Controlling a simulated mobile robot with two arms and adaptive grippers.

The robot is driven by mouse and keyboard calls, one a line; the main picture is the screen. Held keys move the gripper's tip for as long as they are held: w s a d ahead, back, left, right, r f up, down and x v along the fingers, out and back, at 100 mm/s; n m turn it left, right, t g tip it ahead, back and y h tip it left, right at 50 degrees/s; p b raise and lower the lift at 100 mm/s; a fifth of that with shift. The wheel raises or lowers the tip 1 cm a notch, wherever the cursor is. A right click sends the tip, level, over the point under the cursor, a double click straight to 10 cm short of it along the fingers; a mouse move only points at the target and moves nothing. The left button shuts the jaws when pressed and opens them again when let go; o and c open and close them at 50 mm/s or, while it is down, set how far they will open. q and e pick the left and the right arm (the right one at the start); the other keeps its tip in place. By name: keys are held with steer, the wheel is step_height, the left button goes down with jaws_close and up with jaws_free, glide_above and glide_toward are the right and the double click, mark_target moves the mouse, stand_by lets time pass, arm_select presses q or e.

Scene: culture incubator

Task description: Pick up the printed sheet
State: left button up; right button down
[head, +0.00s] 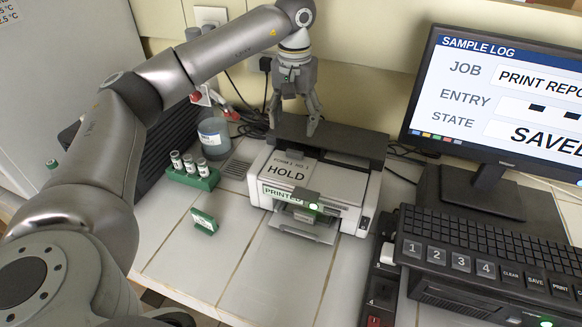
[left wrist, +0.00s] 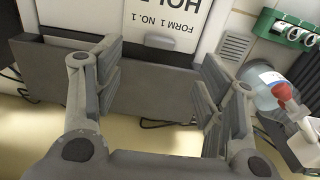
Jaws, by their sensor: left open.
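The printed sheet (head: 287,172), marked "FORM 1 NO. 1 HOLD", lies on top of the white printer (head: 350,192). In the left wrist view the sheet (left wrist: 150,20) shows at the top, cut off by the frame edge. My left gripper (head: 293,122) is open and empty, pointing down above the dark bar at the printer's back. In the left wrist view its spread fingers (left wrist: 160,85) stand either side of that bar's grey face, apart from the sheet. My right gripper is in neither view.
The monitor (head: 500,90) and keyboard (head: 480,250) fill the right. The counter in front of the printer is clear.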

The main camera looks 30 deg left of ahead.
arm_select(q)
glide_above(294, 152)
step_height(294, 152, down, 4)
steer(key=shift+s+f+p, duration=0.1)
steer(key=shift+f+p, duration=0.05)
steer(key=shift+p, duration=0.2)
step_height(294, 152, down, 4)
steer(key=shift+f+p, duration=0.1)
steer(key=shift+p, duration=0.95)
steer(key=shift+w+f, duration=0.2)
steer(key=shift+f, duration=0.3)
steer(key=c, duration=0.9)
